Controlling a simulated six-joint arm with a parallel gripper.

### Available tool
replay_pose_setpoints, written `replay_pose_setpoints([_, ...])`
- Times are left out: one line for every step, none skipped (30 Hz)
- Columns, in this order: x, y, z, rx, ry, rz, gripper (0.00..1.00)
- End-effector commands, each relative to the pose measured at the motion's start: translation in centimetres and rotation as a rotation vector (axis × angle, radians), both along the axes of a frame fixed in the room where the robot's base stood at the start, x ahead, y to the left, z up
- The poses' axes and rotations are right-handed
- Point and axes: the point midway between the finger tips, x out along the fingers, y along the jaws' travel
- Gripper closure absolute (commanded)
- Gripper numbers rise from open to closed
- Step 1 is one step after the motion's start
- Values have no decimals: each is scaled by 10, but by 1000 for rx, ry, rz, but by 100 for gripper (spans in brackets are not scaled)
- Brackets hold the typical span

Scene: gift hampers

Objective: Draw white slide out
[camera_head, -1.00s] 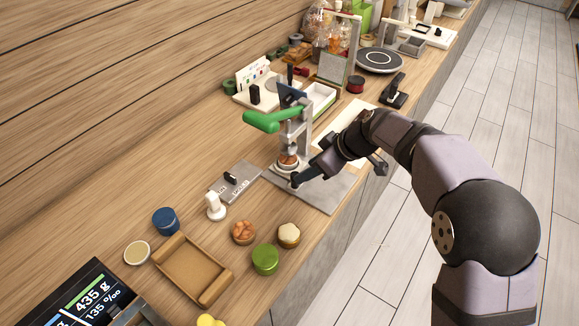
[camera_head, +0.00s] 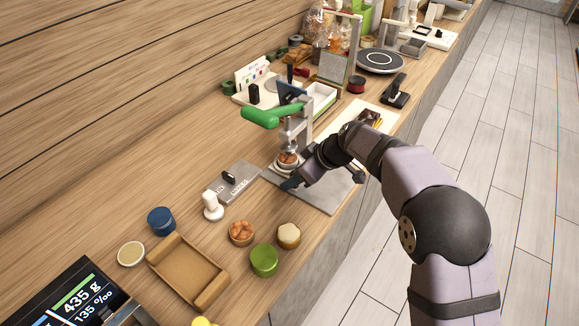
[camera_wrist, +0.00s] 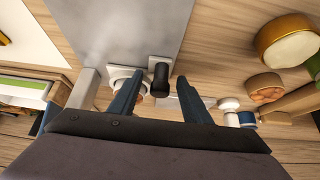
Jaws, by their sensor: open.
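The white slide (camera_wrist: 116,72) shows in the wrist view at the foot of the press, a pale plate partly hidden behind my left finger. A black knob (camera_wrist: 160,73) on a pale bar stands just beside it. My gripper (camera_wrist: 161,88) is open and empty, with the knob between the fingertips in the picture; I cannot tell whether they touch it. In the head view my gripper (camera_head: 289,184) is low at the front of the press (camera_head: 298,132), which has a green lever (camera_head: 262,115). A small jar (camera_head: 287,160) sits under the press and the slide is mostly hidden there.
The press stands on a grey metal plate (camera_head: 326,192). To its left are a grey plate with a black knob (camera_head: 236,181) and a white stamp (camera_head: 212,207). Several small jars and a brown tray (camera_head: 187,272) stand nearer. A white box (camera_head: 320,101) stands behind.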

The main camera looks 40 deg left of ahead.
Motion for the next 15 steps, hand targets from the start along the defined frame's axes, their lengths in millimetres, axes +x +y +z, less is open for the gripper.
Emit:
replay_pose_setpoints([-1, 0, -1, -1, 1, 1, 56])
replay_pose_setpoints([-1, 0, -1, -1, 2, 1, 56])
replay_pose_setpoints([-1, 0, -1, -1, 2, 1, 56])
replay_pose_setpoints([-1, 0, -1, -1, 2, 1, 56])
replay_pose_setpoints([-1, 0, -1, -1, 2, 1, 59])
replay_pose_setpoints([-1, 0, -1, -1, 2, 1, 68])
replay_pose_setpoints([-1, 0, -1, -1, 2, 2, 76])
replay_pose_setpoints([-1, 0, -1, -1, 2, 2, 83])
replay_pose_setpoints([-1, 0, -1, -1, 2, 1, 89])
replay_pose_setpoints([-1, 0, -1, -1, 2, 1, 89])
replay_pose_setpoints([-1, 0, -1, -1, 2, 1, 89])
replay_pose_setpoints([-1, 0, -1, -1, 2, 1, 89])
replay_pose_setpoints([-1, 0, -1, -1, 2, 1, 89])
replay_pose_setpoints([-1, 0, -1, -1, 2, 1, 89])
replay_pose_setpoints([-1, 0, -1, -1, 2, 1, 89])
